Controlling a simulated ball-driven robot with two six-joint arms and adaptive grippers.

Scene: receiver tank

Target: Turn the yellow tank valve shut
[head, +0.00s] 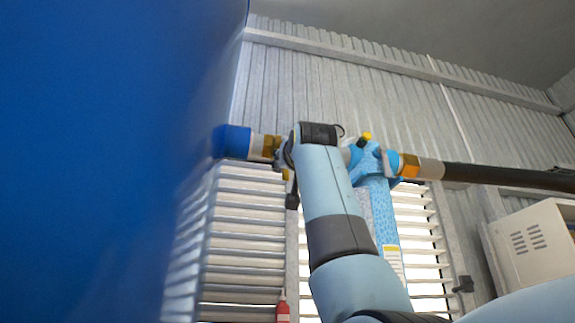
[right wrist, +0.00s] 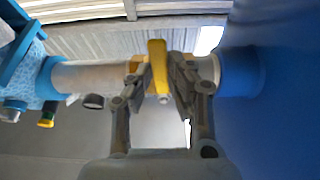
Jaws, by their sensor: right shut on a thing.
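The yellow tank valve handle (right wrist: 158,62) stands upright in the right wrist view and looks to lie across the horizontal pipe. My right gripper (right wrist: 162,80) is shut on it, with one dark finger on each side. In the head view the valve's brass body (head: 270,146) shows on the pipe beside the blue tank (head: 110,150). My right wrist and forearm hide most of the handle and the fingers there. My left gripper is in neither view.
A light blue filter unit (head: 375,190) with a yellow knob (head: 366,138) hangs on the pipe to the right. A black hose (head: 500,177) runs on from it. Louvred shutters (head: 245,240), a red extinguisher (head: 283,310) and a grey cabinet (head: 525,245) are behind.

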